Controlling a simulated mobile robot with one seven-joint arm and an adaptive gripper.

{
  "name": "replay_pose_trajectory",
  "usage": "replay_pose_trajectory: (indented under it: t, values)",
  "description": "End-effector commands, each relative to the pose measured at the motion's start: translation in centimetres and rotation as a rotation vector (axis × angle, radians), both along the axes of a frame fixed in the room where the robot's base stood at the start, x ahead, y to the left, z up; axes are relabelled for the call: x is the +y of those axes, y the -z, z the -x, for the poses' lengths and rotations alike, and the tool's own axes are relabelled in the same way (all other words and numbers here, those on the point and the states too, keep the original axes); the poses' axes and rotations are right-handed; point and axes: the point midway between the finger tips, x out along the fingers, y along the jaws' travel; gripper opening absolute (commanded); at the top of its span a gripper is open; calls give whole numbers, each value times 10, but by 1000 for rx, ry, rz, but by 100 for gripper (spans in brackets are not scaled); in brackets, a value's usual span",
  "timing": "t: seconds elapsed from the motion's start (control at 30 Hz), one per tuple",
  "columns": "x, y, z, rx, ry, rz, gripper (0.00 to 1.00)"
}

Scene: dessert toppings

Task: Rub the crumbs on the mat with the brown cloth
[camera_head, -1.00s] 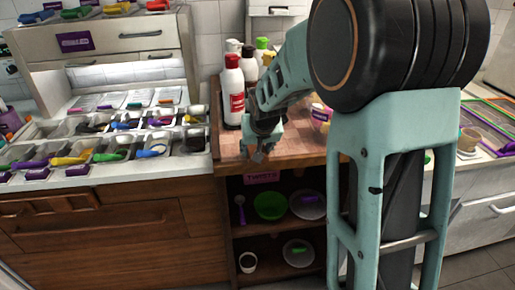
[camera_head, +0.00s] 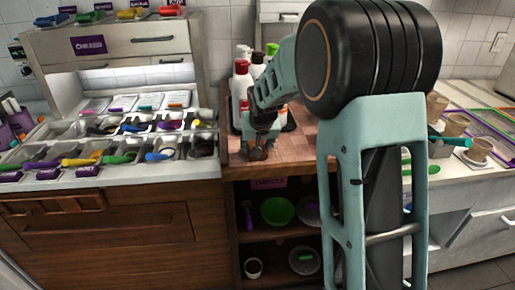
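My gripper (camera_head: 258,150) points down at the front of the wooden counter top (camera_head: 300,156), near its left front edge. A small brownish patch shows at its fingertips. I cannot tell whether that is the brown cloth, part of the gripper or the counter behind it. The fingers are too small and dark to show whether they are open or shut. I cannot make out the mat or any crumbs; my arm covers much of the counter's right side.
Bottles (camera_head: 241,92) stand close behind my gripper. A topping station (camera_head: 95,175) with several bins and coloured scoops is at left. Shelves below hold a green bowl (camera_head: 277,210) and a white cup (camera_head: 253,268). Brown cups (camera_head: 456,126) stand at right.

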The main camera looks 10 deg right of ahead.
Motion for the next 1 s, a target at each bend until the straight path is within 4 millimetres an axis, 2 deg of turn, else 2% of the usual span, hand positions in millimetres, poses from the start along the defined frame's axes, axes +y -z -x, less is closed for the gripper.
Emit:
replay_pose_trajectory:
  t: [0.2, 0.47, 0.8, 1.0]
  values:
    - [0, 1, -20, -1, 0, 0, 7]
    - [0, 3, -29, 0, 0, 0, 7]
    - [0, 2, -57, 1, 0, 0, 7]
    - [0, 2, -65, -5, -1, -1, 7]
